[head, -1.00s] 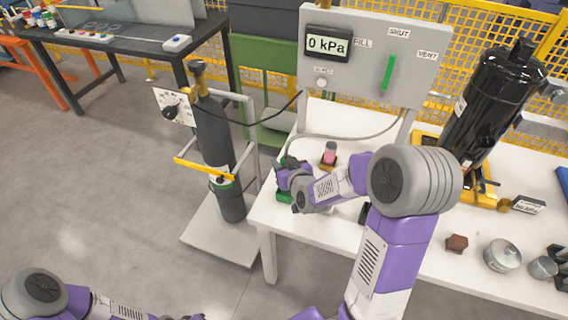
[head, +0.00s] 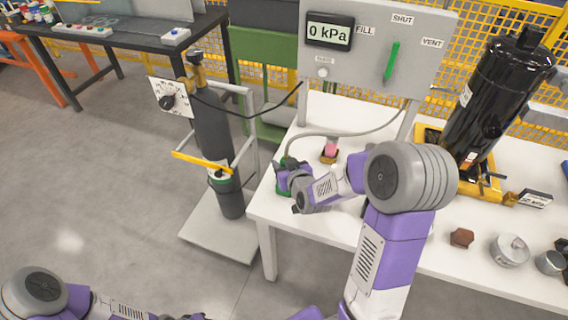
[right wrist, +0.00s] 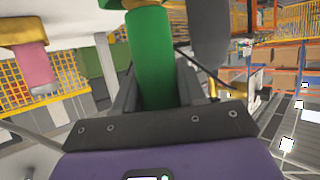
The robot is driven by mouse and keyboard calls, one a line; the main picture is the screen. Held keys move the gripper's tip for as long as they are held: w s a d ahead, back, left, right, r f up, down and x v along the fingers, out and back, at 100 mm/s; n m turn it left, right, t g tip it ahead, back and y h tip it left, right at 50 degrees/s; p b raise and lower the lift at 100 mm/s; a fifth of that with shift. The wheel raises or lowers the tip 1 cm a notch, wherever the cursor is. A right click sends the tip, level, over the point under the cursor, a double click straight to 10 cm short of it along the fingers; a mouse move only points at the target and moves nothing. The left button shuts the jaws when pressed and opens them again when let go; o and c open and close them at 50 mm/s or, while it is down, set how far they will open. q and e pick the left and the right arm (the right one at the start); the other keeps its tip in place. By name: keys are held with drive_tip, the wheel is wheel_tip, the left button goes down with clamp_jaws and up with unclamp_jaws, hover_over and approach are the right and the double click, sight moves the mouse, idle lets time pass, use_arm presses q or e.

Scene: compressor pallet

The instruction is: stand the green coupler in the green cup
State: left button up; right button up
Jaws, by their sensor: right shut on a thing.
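My right gripper (head: 288,178) is at the left end of the white table, beside the hose. In the right wrist view its fingers (right wrist: 150,95) are shut on the green coupler (right wrist: 152,55), a green cylinder with a brass-coloured bit near the top picture edge. In the head view a green part, seemingly the green cup (head: 282,190), shows just below the gripper, mostly hidden by it. I cannot tell whether the coupler is seated in it. My left arm shows at the lower left; its gripper is out of view.
A pink coupler (head: 331,146) stands in a brown-yellow holder close to the right of my gripper. A grey gauge panel (head: 375,75) rises behind. A black compressor (head: 495,100), a brown hex piece (head: 461,237) and metal parts lie further right. A gas cylinder (head: 213,130) stands left of the table.

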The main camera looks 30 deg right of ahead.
drive_tip(key=shift+f, duration=0.6)
drive_tip(key=o, duration=1.3)
